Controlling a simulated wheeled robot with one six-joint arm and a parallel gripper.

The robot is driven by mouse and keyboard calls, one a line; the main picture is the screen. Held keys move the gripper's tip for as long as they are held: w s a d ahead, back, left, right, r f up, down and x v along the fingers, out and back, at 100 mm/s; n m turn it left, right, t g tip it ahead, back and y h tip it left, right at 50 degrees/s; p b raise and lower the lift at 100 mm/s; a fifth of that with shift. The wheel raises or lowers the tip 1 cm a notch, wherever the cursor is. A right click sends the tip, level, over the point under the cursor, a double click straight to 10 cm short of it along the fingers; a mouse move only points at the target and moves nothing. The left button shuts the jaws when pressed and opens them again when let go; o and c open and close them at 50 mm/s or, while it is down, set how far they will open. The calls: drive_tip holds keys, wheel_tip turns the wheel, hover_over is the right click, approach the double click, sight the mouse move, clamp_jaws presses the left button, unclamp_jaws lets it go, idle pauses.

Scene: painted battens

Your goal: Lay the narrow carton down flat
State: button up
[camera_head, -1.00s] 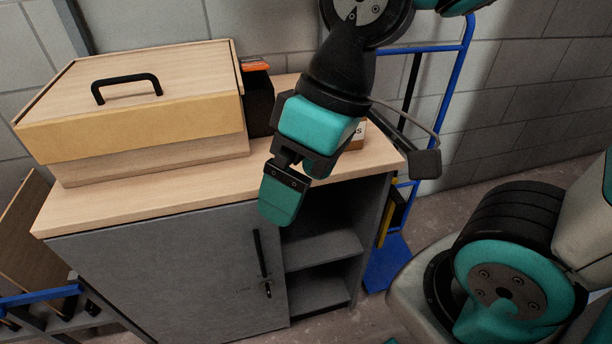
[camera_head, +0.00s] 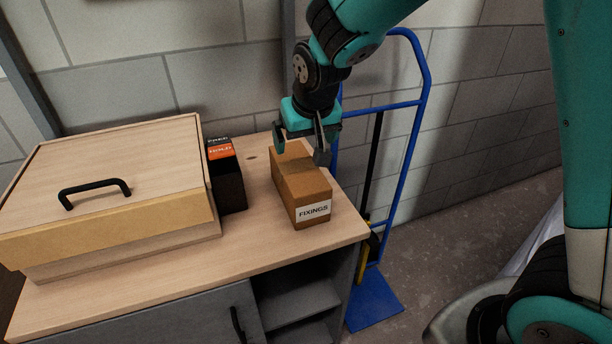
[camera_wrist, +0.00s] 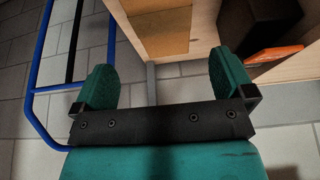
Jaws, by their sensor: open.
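The narrow carton (camera_head: 289,183) is brown cardboard with a white FIXINGS label on its near end. It lies flat, long side down, on the cabinet top, near the right edge. In the wrist view the carton (camera_wrist: 160,32) shows ahead of the fingers, at the top. My gripper (camera_head: 303,147) is open and empty at the carton's far end, and hides part of it in the head view. In the wrist view the fingers (camera_wrist: 160,82) are wide apart, with nothing between them but background.
A black box (camera_head: 229,186) with an orange HOLD label stands left of the carton. A large wooden box (camera_head: 110,215) with a black handle fills the left of the cabinet top (camera_head: 262,238). A blue hand truck (camera_head: 412,125) stands right, by the block wall.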

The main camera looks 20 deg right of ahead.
sight(297, 166)
drive_tip(key=p+x, duration=0.2)
drive_tip(key=x, duration=1.1)
drive_tip(key=shift+w+f, duration=0.1)
drive_tip(key=shift+f, duration=0.1)
drive_tip(key=shift+a+r, duration=0.1)
drive_tip(key=c, duration=1.1)
